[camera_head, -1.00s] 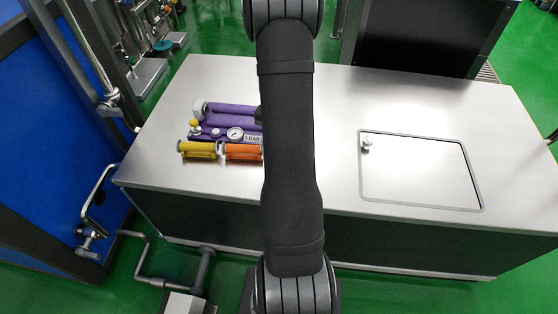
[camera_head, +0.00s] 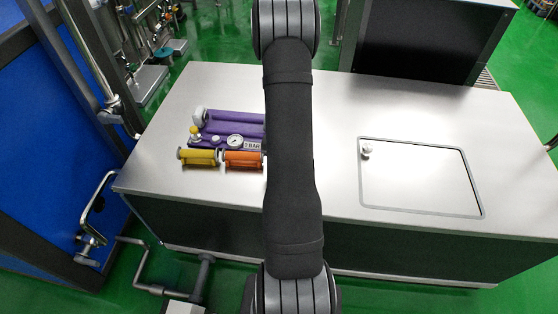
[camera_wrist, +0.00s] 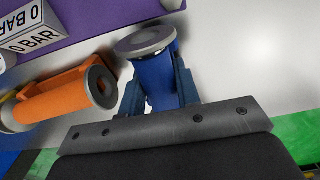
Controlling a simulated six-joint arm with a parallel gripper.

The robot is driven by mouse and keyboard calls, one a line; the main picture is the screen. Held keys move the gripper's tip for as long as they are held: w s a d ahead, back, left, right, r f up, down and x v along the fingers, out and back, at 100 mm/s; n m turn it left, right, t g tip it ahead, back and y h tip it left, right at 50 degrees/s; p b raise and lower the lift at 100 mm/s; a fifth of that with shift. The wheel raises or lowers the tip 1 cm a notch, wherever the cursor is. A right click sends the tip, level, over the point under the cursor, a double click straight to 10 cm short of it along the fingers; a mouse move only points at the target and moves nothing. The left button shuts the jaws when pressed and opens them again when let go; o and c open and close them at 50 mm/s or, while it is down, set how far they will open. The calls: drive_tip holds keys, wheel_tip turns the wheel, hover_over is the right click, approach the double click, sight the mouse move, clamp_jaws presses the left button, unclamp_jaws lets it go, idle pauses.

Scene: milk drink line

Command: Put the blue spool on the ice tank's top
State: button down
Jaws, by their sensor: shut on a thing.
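The blue spool (camera_wrist: 156,78) with a grey end flange shows in the wrist view, between the two blue fingers of my gripper (camera_wrist: 158,92). My gripper is shut on it. In the wrist view the spool is beside the orange spool, with a gap between them. I cannot tell whether it touches the surface below. In the head view my arm hides the blue spool and my gripper. The ice tank's top (camera_head: 215,90) is the wide brushed-metal surface, with a framed hatch (camera_head: 415,180) at the right.
A purple manifold with a round gauge (camera_head: 235,142) lies on the top at the left. A yellow spool (camera_head: 197,157) and an orange spool (camera_head: 243,159) sit along its front, the orange one also in the wrist view (camera_wrist: 50,103). The top's right side is clear around the hatch.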

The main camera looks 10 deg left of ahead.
drive_tip(key=c, duration=1.1)
unclamp_jaws()
drive_tip(key=shift+f, duration=0.1)
drive_tip(key=shift+o, duration=0.2)
wheel_tip(320, 180, up, 12)
wheel_tip(320, 180, down, 12)
drive_tip(key=shift+r, duration=0.1)
drive_tip(key=shift+w+r, duration=0.1)
drive_tip(key=shift+r, duration=1.05)
drive_tip(key=shift+f, duration=0.15)
